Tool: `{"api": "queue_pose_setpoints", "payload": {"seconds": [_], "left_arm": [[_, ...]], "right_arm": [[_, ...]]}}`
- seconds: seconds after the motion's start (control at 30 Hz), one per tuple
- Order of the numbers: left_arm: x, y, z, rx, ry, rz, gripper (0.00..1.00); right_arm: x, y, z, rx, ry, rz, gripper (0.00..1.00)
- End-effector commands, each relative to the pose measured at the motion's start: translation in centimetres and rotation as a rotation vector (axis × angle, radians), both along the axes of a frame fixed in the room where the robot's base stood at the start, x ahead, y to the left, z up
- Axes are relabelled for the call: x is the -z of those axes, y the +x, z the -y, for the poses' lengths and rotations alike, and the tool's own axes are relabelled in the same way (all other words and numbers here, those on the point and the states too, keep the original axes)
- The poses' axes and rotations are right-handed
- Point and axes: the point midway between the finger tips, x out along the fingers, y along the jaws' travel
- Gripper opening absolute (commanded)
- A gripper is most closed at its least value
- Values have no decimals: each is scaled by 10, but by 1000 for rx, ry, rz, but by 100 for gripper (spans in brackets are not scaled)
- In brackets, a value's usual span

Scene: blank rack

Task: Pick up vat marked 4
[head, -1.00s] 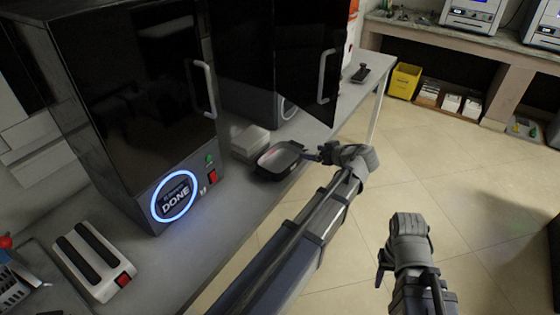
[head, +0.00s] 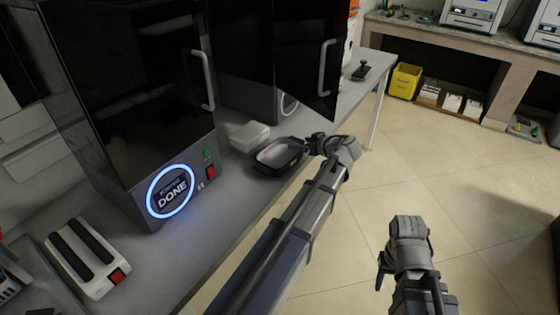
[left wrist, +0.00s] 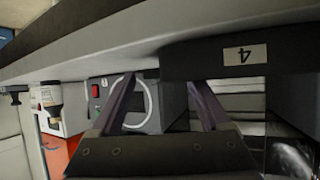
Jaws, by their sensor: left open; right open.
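The vat marked 4 is a dark, shallow tray (head: 271,163) on the grey bench, beside the printers. In the left wrist view, which is upside down, its dark side (left wrist: 205,62) carries a white label with a 4 (left wrist: 244,54). My left gripper (head: 310,143) is open at the vat's right end, with nothing held. In the left wrist view its two fingers (left wrist: 163,88) stand apart just in front of the vat's side; I cannot tell whether they touch it. My right gripper (head: 382,268) is open and empty over the floor, away from the bench.
A printer with a glowing DONE ring (head: 171,192) stands left of the vat. Another printer's dark door (head: 310,60) hangs open behind it. A pale box (head: 249,136) lies close behind the vat. A white device (head: 88,258) is at lower left. The floor on the right is clear.

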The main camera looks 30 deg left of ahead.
Motion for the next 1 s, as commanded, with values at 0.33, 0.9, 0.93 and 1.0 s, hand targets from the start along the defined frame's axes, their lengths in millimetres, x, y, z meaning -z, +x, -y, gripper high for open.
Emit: {"api": "queue_pose_setpoints", "payload": {"seconds": [0.33,0.9,0.93,1.0], "left_arm": [[5,4,-8,0,0,0,75],[5,4,-8,0,0,0,11],[5,4,-8,0,0,0,8],[5,4,-8,0,0,0,0]], "right_arm": [[5,0,0,0,0,0,50],[5,0,0,0,0,0,50],[5,0,0,0,0,0,50],[5,0,0,0,0,0,50]]}}
